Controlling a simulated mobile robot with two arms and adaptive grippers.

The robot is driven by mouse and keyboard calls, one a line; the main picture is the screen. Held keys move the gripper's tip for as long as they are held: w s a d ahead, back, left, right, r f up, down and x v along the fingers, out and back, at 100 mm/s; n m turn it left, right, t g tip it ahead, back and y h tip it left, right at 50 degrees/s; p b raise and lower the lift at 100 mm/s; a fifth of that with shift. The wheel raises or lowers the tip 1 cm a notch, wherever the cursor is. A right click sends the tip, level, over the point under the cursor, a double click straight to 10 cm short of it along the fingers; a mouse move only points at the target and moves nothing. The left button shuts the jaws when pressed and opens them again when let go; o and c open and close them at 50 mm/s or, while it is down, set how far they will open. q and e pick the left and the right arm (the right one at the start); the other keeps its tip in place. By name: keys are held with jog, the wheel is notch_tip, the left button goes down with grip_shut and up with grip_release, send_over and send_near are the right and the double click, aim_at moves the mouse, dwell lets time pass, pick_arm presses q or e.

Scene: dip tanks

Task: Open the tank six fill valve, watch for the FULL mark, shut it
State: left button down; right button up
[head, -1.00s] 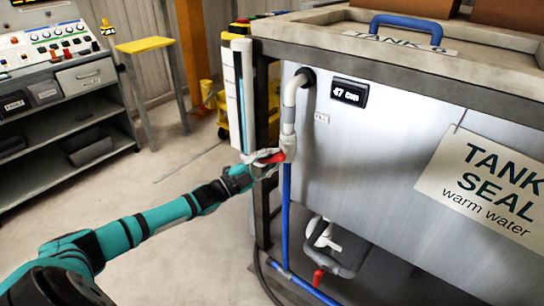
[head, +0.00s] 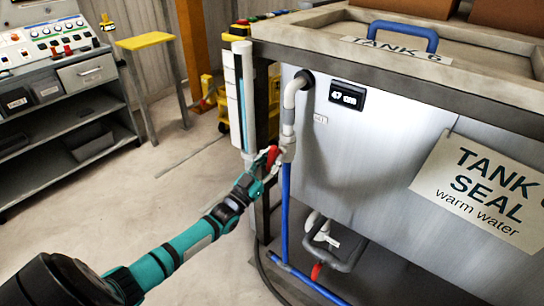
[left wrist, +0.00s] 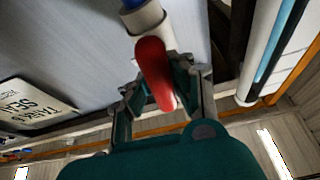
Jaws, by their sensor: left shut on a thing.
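The tank 6 fill valve is on the white pipe (head: 289,115) at the tank's left end, where a blue pipe (head: 286,190) meets it. Its red handle (head: 271,156) stands steeply tilted, close to upright. My left gripper (head: 265,168) is shut on the red handle. In the left wrist view the handle (left wrist: 152,65) sits between the two fingers of the gripper (left wrist: 160,88). A tall level gauge (head: 246,90) stands at the tank corner; no FULL mark is readable. My right gripper is out of view.
A "TANK 6" label (head: 395,50) and blue handle (head: 404,31) are on the tank top. A "TANK SEAL warm water" sign (head: 485,190) hangs in front. A second red handle (head: 316,271) is low under the tank. Open floor (head: 185,205) lies left.

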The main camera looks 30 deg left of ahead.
pick_arm(q)
jog(key=shift+a+n+y, duration=0.1)
jog(key=shift+n+y, duration=0.5)
jog(key=shift+n, duration=0.4)
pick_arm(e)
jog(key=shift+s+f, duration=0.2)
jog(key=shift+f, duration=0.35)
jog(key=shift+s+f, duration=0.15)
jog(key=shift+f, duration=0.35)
pick_arm(q)
jog(key=c, duration=1.2)
grip_release()
jog(key=shift+o, duration=0.2)
jog(key=v, duration=1.2)
jog(key=shift+f, duration=0.15)
